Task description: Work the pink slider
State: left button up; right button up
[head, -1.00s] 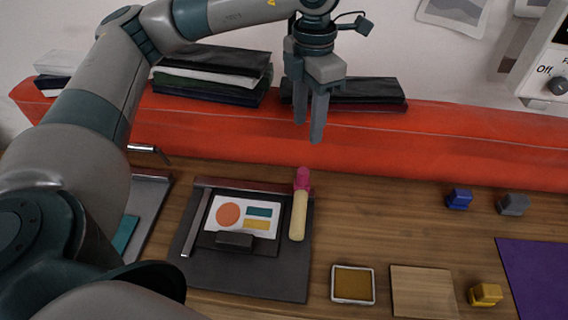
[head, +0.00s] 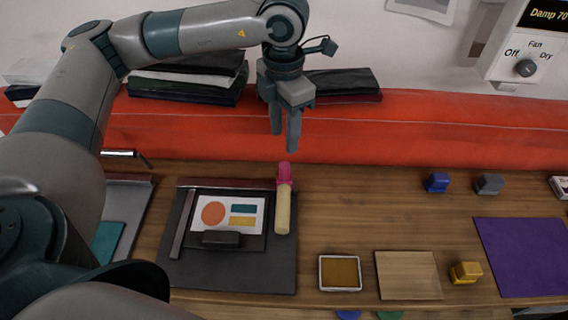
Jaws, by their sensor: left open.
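The pink slider (head: 285,173) shows in the head view as a small pink piece at the far end of a cream rounded handle (head: 283,208). The handle lies along the right side of a dark board (head: 245,275). My left gripper (head: 285,141) points down with its two fingers apart and nothing between them. In the picture its fingertips are just above the pink piece, with a small gap. I cannot tell their exact height over it. My right gripper is out of view.
A printed card (head: 228,214) and a dark block (head: 221,239) are on the board. A red padded roll (head: 430,130) runs along the back. An ink pad (head: 340,273), wooden plate (head: 408,276), yellow block (head: 466,273) and purple sheet (head: 530,255) lie to the right.

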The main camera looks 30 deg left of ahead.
aim_at(284, 165)
pick_arm(q)
notch_tip(284, 165, down, 12)
jog(key=p, duration=0.3)
jog(key=shift+c, duration=0.6)
jog(key=shift+a, duration=0.1)
grip_shut()
